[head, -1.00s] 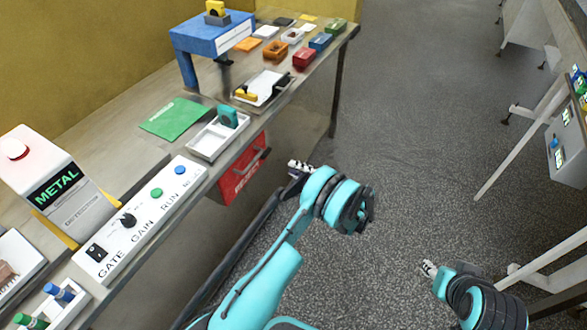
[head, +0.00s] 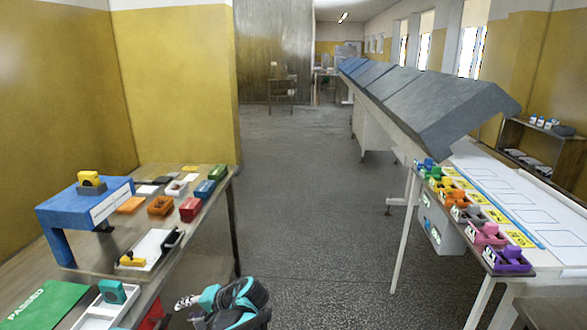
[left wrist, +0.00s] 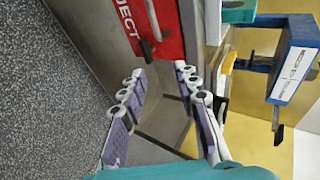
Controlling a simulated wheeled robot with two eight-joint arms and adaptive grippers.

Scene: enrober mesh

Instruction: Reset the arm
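My left gripper (head: 187,302) shows at the bottom of the head view, beside the front edge of the left table (head: 200,262). In the left wrist view my left gripper (left wrist: 165,90) has its two fingers spread apart with nothing between them. The red reject box (left wrist: 150,28) on the table's side is beyond the fingers in that view, and its edge shows in the head view (head: 152,313). My right gripper is out of view.
The left table carries a blue stand (head: 82,212), a green PASSED sheet (head: 42,303), white trays and small coloured blocks. At right, a sloped conveyor (head: 440,105) and a bench with coloured blocks (head: 465,220) stand along an open grey floor (head: 310,225).

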